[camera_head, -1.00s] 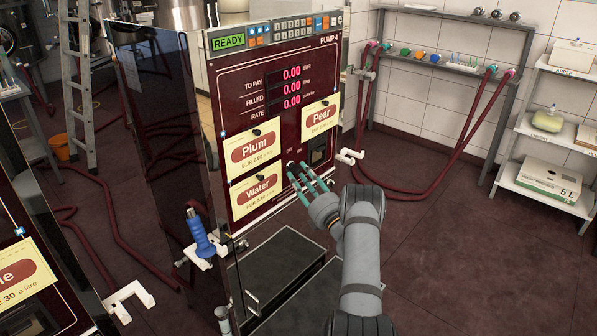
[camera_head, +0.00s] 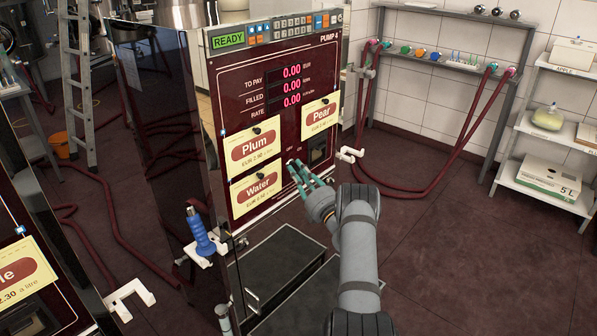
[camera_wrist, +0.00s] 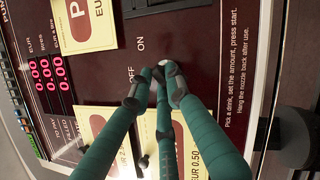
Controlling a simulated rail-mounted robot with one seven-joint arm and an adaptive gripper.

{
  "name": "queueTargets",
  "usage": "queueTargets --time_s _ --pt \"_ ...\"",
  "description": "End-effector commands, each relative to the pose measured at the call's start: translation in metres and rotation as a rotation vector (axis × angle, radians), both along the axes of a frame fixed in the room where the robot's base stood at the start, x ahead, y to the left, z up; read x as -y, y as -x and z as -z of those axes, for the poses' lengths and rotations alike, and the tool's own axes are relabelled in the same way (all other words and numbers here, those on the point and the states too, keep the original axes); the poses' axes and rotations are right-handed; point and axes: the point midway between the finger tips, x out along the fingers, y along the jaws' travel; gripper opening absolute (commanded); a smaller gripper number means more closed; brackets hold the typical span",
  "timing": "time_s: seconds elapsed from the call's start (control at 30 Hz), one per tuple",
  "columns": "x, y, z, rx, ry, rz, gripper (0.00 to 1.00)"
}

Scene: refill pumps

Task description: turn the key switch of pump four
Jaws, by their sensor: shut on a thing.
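Pump four (camera_head: 285,65) is a dark red cabinet with "PUMP 4" at its top right and a green READY sign. Its key switch sits by the OFF and ON marks on the lower front panel; a small pale part of the key switch (camera_wrist: 163,63) shows between my fingertips in the wrist view. My gripper (camera_head: 295,168) reaches the panel from the right, its green fingers closed together on the switch (camera_head: 290,163). The fingers hide most of the switch, so its angle is not clear. The wrist view shows my gripper (camera_wrist: 160,80) pinched just beside the OFF and ON lettering.
Plum (camera_head: 255,148), Water (camera_head: 257,187) and Pear (camera_head: 320,116) cards surround the switch. A dark slot (camera_head: 317,152) is to its right. A white nozzle holder (camera_head: 350,154) sticks out at the pump's right edge. A blue nozzle (camera_head: 200,235) hangs at the left.

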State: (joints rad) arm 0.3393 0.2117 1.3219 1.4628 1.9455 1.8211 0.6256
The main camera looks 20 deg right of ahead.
Motion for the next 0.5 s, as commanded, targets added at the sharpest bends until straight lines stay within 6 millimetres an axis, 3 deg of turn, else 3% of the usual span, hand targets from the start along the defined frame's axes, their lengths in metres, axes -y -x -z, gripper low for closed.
queueTargets --time_s 0.33,0.5 --pt "0.0000 0.0001 -0.0007 -0.002 -0.004 0.000 0.00" --pt "0.0003 0.0002 -0.0036 -0.041 -0.091 0.000 0.00"
